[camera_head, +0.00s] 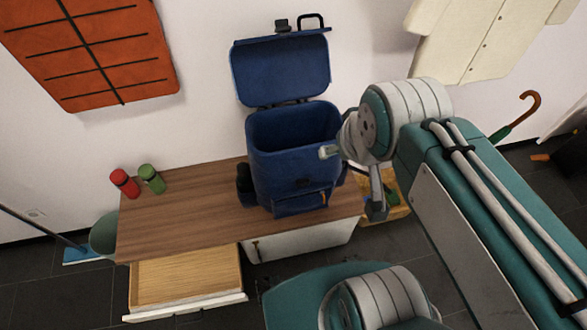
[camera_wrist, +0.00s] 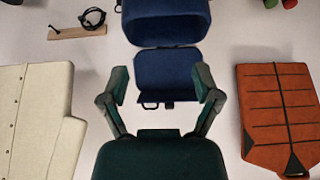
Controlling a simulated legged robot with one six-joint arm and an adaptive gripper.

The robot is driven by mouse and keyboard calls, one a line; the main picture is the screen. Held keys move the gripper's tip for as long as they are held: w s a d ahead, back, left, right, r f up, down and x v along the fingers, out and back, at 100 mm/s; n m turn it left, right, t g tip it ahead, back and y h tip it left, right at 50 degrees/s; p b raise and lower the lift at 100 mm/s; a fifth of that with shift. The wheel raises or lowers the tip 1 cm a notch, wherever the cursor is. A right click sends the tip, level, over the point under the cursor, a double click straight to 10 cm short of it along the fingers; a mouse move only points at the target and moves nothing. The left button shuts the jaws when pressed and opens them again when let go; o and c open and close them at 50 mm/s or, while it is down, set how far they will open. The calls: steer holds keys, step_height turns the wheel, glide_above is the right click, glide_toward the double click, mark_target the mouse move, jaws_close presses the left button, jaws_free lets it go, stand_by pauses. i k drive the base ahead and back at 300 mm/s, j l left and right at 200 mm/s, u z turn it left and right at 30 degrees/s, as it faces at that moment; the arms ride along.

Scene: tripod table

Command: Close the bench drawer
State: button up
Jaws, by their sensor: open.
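The bench (camera_head: 185,222) has a brown wooden top and stands against the wall. Its drawer (camera_head: 188,275) is pulled out at the front left, with a pale, empty-looking inside and a white front panel (camera_head: 188,308). A white cabinet part (camera_head: 300,240) with a small dark handle is to its right. My gripper (camera_head: 352,180) is in front of the right end of the bench, up and to the right of the drawer and apart from it. In the wrist view, its fingers (camera_wrist: 160,84) are spread with nothing between them. The drawer is out of the wrist view.
A blue backpack (camera_head: 295,165) with its lid up stands on the bench beside my gripper; it also shows in the wrist view (camera_wrist: 167,72). A yellow crate (camera_head: 388,208) sits right of the bench.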

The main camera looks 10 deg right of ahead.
mark_target(167, 286)
steer(key=u, duration=2.25)
steer(key=i+l+u, duration=0.2)
steer(key=u, duration=0.2)
